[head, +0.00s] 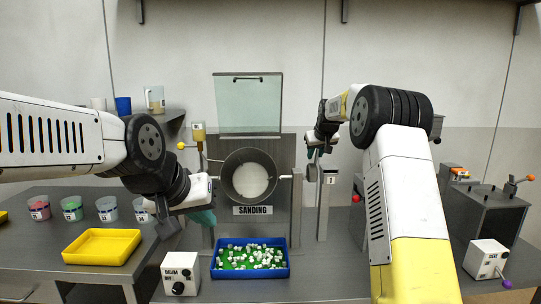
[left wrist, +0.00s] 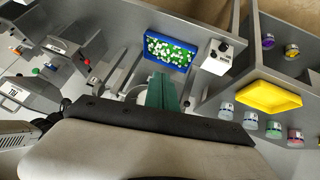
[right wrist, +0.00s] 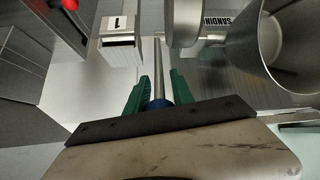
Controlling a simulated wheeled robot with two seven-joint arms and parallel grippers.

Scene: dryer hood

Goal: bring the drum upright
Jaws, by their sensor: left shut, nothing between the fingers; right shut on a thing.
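The drum (head: 250,177) is a grey metal cylinder above the SANDING label (head: 252,210). Its open mouth faces toward me, so it is tipped, not upright. It also shows at the right of the right wrist view (right wrist: 291,45). My right gripper (head: 314,160) is to the right of the drum. Its green fingers (right wrist: 157,92) are shut on a metal lever (right wrist: 157,65) with a blue part between them; the lever runs toward the drum's side hub. My left gripper (head: 204,217) is shut and empty, left of and below the drum; its green fingers show in the left wrist view (left wrist: 163,92).
A blue tray (head: 213,270) of white pieces lies in front of the drum. A control box with a knob (head: 180,274) stands left of it. A yellow tray (head: 102,247) and several cups are further left. A post marked 1 (head: 324,205) stands below my right gripper.

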